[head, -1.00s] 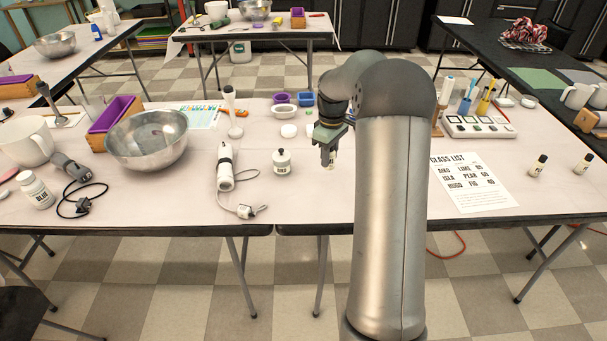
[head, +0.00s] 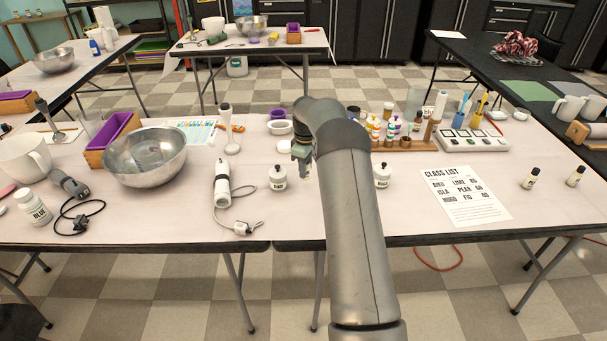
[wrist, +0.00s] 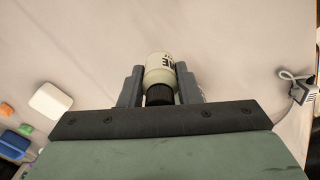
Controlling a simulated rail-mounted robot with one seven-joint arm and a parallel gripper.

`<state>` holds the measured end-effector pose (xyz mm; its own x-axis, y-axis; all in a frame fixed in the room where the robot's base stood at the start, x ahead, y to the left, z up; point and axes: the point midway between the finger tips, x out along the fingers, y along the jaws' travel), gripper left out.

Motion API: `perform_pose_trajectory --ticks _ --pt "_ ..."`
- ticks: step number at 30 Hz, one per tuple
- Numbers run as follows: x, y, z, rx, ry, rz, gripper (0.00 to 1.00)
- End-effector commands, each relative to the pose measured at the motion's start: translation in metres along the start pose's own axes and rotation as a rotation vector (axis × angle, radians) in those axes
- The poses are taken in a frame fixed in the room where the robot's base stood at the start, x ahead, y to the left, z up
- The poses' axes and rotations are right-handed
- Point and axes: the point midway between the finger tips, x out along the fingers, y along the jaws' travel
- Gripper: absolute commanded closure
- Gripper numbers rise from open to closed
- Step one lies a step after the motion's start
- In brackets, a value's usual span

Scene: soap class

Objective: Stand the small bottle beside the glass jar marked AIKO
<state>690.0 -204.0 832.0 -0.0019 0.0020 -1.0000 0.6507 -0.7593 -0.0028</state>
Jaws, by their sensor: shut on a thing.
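Whether the bottle's base touches the table cannot be told. A second similar jar (head: 383,176) stands just right of my arm.
A class list sheet (head: 465,195) lies to the right, with two small bottles (head: 533,178) (head: 575,176) beyond it. A white stick blender (head: 222,183) and its cable lie left of the left jar. A steel bowl (head: 145,158) stands further left.

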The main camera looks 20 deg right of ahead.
Motion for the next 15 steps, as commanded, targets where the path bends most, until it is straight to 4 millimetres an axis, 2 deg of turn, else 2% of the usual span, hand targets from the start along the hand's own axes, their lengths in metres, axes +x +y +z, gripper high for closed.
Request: perform_pose_trajectory --ticks 5,12,15 --pt "0.009 0.001 -0.007 0.0 -0.001 0.0 0.93" --pt "0.04 0.001 -0.008 0.001 -0.001 -0.001 0.93" --pt "0.041 0.002 -0.008 0.001 0.0 0.001 0.93"
